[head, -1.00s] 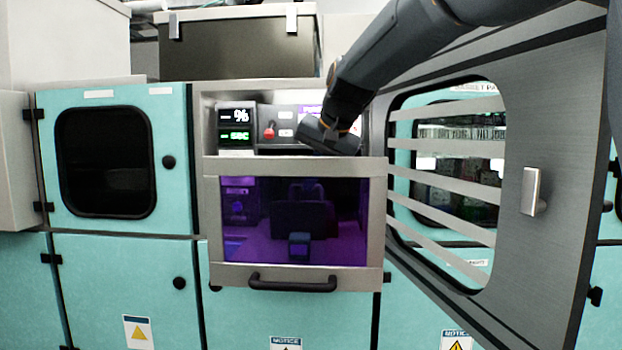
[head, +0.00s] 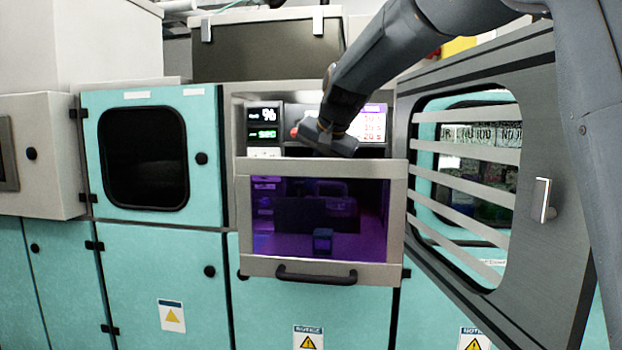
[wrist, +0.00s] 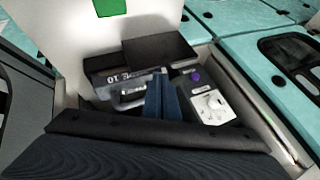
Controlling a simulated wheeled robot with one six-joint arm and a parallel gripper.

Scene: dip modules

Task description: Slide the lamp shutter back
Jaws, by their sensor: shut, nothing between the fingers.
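My gripper (head: 326,140) is at the open upper part of the framed station, above its purple-lit window (head: 318,222). In the wrist view my gripper's dark blue fingers (wrist: 166,95) are together with nothing between them. They point down toward a dark box with a grey handle (wrist: 130,98) and a white unit with a round knob (wrist: 211,104). A flat black plate (wrist: 160,52) lies beyond the fingertips, apart from them as far as I can see. I cannot tell which part is the lamp shutter. Any contact is hidden in the head view by the gripper body.
A grey door with a barred window (head: 470,190) stands open at the right, close to my arm. The window frame has a black handle (head: 316,275). Teal cabinets (head: 160,260) fill the left. A control panel (head: 264,125) sits left of my gripper.

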